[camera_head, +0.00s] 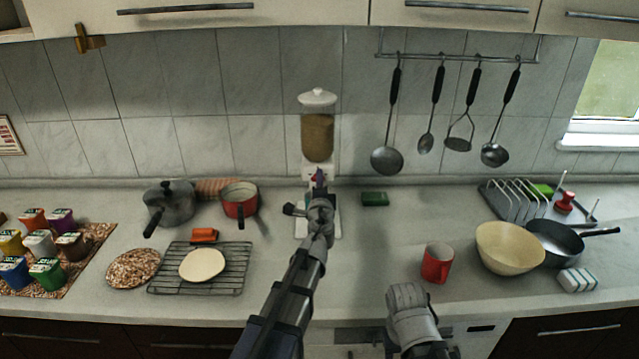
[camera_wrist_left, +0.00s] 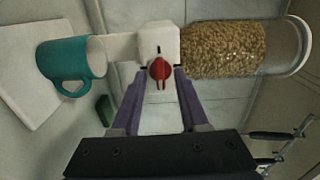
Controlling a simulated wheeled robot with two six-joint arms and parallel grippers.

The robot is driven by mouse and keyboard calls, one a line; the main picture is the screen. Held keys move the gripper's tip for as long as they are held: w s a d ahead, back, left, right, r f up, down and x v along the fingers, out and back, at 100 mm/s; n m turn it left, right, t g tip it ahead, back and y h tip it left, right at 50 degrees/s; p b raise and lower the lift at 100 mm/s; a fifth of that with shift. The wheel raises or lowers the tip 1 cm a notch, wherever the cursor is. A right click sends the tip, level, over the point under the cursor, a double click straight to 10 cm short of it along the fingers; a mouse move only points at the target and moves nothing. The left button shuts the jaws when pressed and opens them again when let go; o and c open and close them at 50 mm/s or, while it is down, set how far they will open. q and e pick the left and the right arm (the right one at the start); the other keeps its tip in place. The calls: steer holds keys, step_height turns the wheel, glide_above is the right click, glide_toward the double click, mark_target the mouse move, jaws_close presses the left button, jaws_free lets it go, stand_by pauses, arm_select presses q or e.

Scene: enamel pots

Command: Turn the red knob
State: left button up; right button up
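The red knob (camera_wrist_left: 160,70) is on the white front of a grain dispenser, with a clear jar of grain (camera_wrist_left: 235,48) attached. In the left wrist view my left gripper (camera_wrist_left: 160,78) has its purple fingers on either side of the knob, spread apart, with the knob between their tips. A narrow gap seems to show beside the knob; firm contact cannot be made out. In the head view the dispenser (camera_head: 318,137) stands against the wall, and my left arm hides most of its base and the knob. My right gripper (camera_head: 405,295) is low at the front, its fingers not clear.
A teal mug (camera_wrist_left: 62,60) is at the dispenser's spout. A green block (camera_head: 375,199) lies right of the dispenser. A red mug (camera_head: 437,264) is near my right gripper. A red pot (camera_head: 239,200) and a wire rack (camera_head: 225,279) are to the left.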

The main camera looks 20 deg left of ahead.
arm_select(q)
steer(key=v, duration=0.8)
steer(key=shift+w, duration=0.1)
stand_by(0.7)
steer(key=o, duration=0.3)
steer(key=shift+n, duration=0.4)
steer(key=shift+o, duration=1.4)
steer(key=n, duration=0.3)
steer(key=shift+r+n, duration=0.15)
steer(key=shift+n, duration=0.15)
steer(key=n, duration=1.3)
steer(key=shift+a+r, duration=0.15)
steer(key=shift+a, duration=0.05)
